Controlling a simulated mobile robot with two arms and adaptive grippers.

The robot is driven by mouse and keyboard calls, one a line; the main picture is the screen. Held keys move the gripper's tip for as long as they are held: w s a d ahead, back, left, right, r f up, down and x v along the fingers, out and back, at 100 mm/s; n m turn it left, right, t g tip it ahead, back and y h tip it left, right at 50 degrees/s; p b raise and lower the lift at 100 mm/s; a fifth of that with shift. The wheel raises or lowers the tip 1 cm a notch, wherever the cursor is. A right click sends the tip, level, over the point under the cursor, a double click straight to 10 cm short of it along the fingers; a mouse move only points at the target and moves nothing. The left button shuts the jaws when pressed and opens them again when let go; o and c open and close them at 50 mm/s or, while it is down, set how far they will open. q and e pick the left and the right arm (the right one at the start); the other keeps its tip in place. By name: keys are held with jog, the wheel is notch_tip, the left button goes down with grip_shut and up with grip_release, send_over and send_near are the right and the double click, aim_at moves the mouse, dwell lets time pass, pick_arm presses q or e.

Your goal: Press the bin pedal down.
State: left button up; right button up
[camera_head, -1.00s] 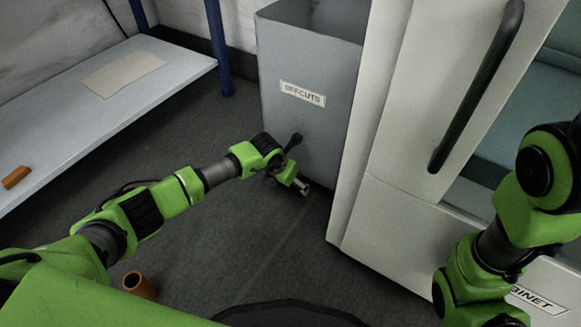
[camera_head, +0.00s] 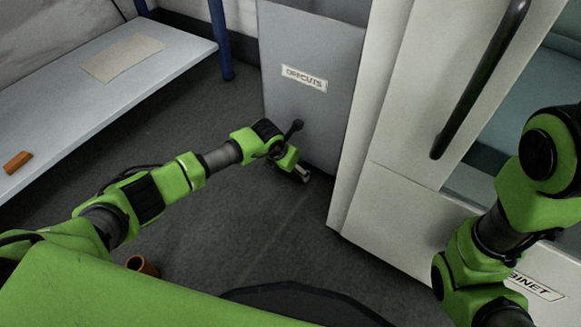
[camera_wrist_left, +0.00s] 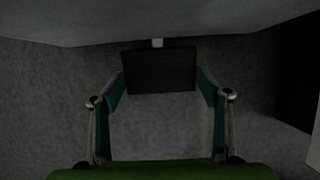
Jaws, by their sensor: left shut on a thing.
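The grey bin (camera_head: 310,110) with an "OFFCUTS" label stands against the wall in the head view. Its dark, flat pedal (camera_wrist_left: 160,70) juts out low at the bin's front in the left wrist view. My left gripper (camera_head: 304,176) is down by the floor at the foot of the bin. In the left wrist view its two fingers (camera_wrist_left: 160,84) are on either side of the pedal, shut on it. In the head view the gripper hides the pedal. My right arm is at the right edge, and its gripper is out of view.
A pale cabinet (camera_head: 375,200) with a long black handle (camera_head: 480,80) stands right of the bin. A low bench (camera_head: 100,100) with a paper sheet and an orange block is at left. A copper-coloured tube (camera_head: 142,265) is on the floor (camera_head: 230,220), which is otherwise largely clear.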

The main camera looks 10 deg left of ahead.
pick_arm(q)
jog(key=shift+s+a+f, duration=0.35)
jog(key=shift+s+f, duration=0.2)
jog(key=shift+f, duration=0.05)
jog(key=o, duration=1.6)
jog(key=shift+w+d+r, duration=0.15)
jog(key=shift+r, duration=0.6)
jog(key=v, duration=1.1)
jog(key=shift+f, duration=0.1)
